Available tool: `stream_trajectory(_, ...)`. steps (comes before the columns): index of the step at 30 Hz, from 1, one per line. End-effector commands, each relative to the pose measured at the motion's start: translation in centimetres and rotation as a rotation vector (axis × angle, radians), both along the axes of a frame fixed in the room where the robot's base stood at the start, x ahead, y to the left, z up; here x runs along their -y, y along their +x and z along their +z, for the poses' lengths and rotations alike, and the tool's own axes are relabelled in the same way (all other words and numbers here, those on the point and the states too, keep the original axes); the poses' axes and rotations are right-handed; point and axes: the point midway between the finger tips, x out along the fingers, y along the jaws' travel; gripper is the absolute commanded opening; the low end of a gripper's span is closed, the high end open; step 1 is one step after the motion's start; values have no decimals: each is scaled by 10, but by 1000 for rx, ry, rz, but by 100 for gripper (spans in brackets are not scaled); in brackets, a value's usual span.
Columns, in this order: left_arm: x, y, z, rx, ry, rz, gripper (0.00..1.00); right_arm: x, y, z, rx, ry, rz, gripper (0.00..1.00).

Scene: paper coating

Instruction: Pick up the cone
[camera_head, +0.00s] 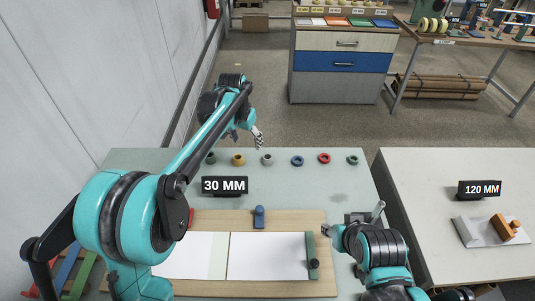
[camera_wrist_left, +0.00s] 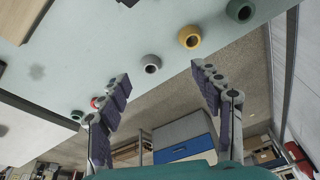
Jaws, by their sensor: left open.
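A row of small round pieces with holes in the top stands on the pale green table; no pointed cone shows. They are a dark green one (camera_head: 210,158), a yellow one (camera_head: 238,160), a grey one (camera_head: 267,160), a blue one (camera_head: 297,160), a red one (camera_head: 324,158) and a green one (camera_head: 352,160). My left gripper (camera_head: 257,138) is open and empty, above the far table edge near the grey and yellow pieces. In the left wrist view the grey piece (camera_wrist_left: 151,64) appears between its spread fingertips (camera_wrist_left: 160,72). My right gripper (camera_head: 360,218) is at lower right, its jaws unclear.
A "30 MM" sign (camera_head: 225,186) stands before the row. A wooden board (camera_head: 280,220) with white sheets (camera_head: 268,254), a blue block (camera_head: 259,217) and a green bar (camera_head: 311,256) lies nearer. A second table (camera_head: 430,190) holds a "120 MM" sign (camera_head: 480,189).

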Motion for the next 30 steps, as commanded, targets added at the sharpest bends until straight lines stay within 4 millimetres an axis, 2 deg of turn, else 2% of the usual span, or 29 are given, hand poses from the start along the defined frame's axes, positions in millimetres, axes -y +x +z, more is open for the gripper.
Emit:
stream_trajectory(1, 12, 19, -9, -21, 5, -27, 65, 0, 0, 7, 0, 0, 0, 40)
stream_trajectory(3, 25, 39, -24, -50, 12, -63, 65, 0, 0, 15, 0, 0, 0, 40)
stream_trajectory(9, 52, 72, -64, -112, 26, -141, 65, 0, 0, 31, 0, 0, 0, 40)
stream_trajectory(16, 63, 81, -91, -138, 32, -172, 65, 0, 0, 32, 0, 0, 0, 40)
stream_trajectory(26, 67, 82, -126, -137, 32, -172, 65, 0, 0, 20, 0, 0, 0, 40)
stream_trajectory(30, 69, 81, -149, -137, 33, -172, 65, 0, 0, 10, 0, 0, 0, 40)
